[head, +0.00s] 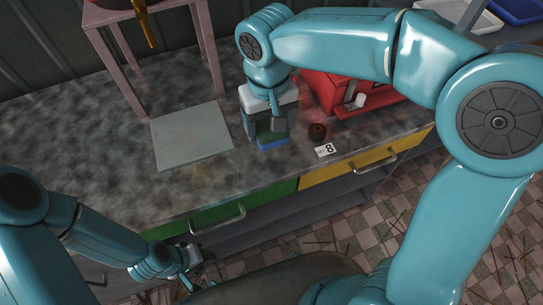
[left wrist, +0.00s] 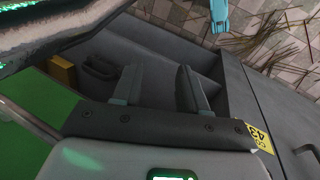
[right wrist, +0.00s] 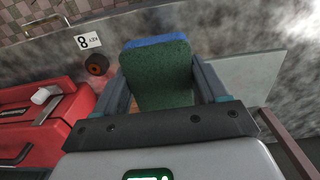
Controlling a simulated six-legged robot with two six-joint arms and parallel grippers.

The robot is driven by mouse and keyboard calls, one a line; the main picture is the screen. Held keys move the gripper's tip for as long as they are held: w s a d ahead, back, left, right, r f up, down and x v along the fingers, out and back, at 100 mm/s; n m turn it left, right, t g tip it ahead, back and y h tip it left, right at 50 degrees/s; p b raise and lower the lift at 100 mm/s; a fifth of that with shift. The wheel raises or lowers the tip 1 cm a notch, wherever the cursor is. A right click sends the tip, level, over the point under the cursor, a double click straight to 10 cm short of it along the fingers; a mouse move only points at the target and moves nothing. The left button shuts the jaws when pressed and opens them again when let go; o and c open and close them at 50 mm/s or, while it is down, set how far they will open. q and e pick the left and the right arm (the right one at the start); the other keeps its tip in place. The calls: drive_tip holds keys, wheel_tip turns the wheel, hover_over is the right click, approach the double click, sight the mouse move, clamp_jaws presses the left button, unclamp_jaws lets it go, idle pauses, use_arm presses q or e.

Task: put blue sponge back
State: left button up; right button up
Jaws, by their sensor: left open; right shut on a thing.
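The blue sponge (head: 272,142) has a green scouring side and is between the fingers of my right gripper (head: 266,130), over the counter near its front edge. In the right wrist view the sponge (right wrist: 157,72) shows its green face, with the blue layer along the far edge. The right gripper is shut on it. I cannot tell whether the sponge touches the counter. My left gripper (head: 195,262) is open and empty, low in front of the cabinet near the green drawer (head: 245,208). Its parted fingers show in the left wrist view (left wrist: 158,88).
A grey square mat (head: 190,137) lies left of the sponge. A red machine (head: 330,90), a small dark round item (head: 317,131) and a card marked 8 (head: 325,150) are to the right. A yellow drawer (head: 345,165) adjoins the green one. A pinkish stand (head: 105,65) is at the back left.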

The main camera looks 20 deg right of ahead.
sight(270, 163)
wheel_tip(270, 163, down, 12)
drive_tip(key=shift+f, duration=0.15)
drive_tip(key=shift+s+b, duration=0.1)
drive_tip(key=shift+b, duration=0.2)
drive_tip(key=shift+f, duration=0.2)
drive_tip(key=o, duration=1)
wheel_tip(270, 163, up, 11)
drive_tip(key=shift+r+p, duration=0.1)
drive_tip(key=shift+p, duration=0.3)
drive_tip(key=shift+r, duration=0.7)
